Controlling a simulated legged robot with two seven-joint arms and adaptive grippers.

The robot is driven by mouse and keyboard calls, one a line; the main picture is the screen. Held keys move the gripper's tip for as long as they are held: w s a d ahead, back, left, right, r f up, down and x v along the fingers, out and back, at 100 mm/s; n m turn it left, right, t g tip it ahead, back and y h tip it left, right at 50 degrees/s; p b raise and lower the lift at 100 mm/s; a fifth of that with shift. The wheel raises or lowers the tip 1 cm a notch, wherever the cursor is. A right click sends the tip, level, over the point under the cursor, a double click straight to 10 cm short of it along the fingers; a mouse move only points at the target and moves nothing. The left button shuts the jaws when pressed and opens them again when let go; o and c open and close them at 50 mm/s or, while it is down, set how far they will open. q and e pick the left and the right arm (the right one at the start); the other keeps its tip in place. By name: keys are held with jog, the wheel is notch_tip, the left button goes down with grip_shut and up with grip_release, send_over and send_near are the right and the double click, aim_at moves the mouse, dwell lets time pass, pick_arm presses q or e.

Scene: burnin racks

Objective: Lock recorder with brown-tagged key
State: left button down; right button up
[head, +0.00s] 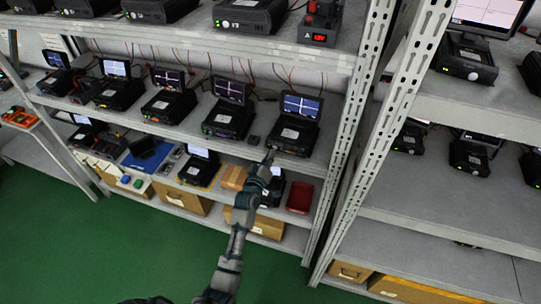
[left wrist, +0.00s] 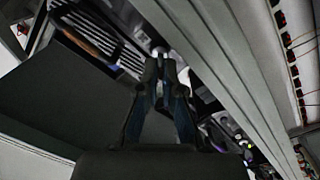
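Several black recorders with small raised screens stand in a row on the middle shelf. The recorder at the right end (head: 293,138) has a lit screen (head: 302,106) and a white label on top. My left gripper (head: 268,158) is at the front of this recorder, by its lower left corner; I cannot tell whether it touches. In the left wrist view, my left gripper (left wrist: 161,70) has its fingertips drawn together, close to a dark device front with small lights. I cannot make out a key or a brown tag; anything between the tips is too small to tell. My right gripper is out of view.
The shelf edge (head: 200,133) runs just below the recorders. The perforated rack post (head: 347,130) stands to the right. A second rack is at the right. The green floor (head: 130,250) is clear.

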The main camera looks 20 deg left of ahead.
pick_arm(q)
jog(key=shift+f, duration=0.45)
jog(key=c, duration=1.6)
grip_release()
jog(key=shift+c, duration=0.2)
jog(key=shift+s+r, duration=0.1)
jog(key=shift+r, duration=0.05)
jog(key=shift+a+r, duration=0.1)
jog(key=s, duration=1.2)
jog(key=shift+a, duration=0.35)
jog(key=shift+w+f, duration=0.1)
jog(key=shift+f, duration=0.1)
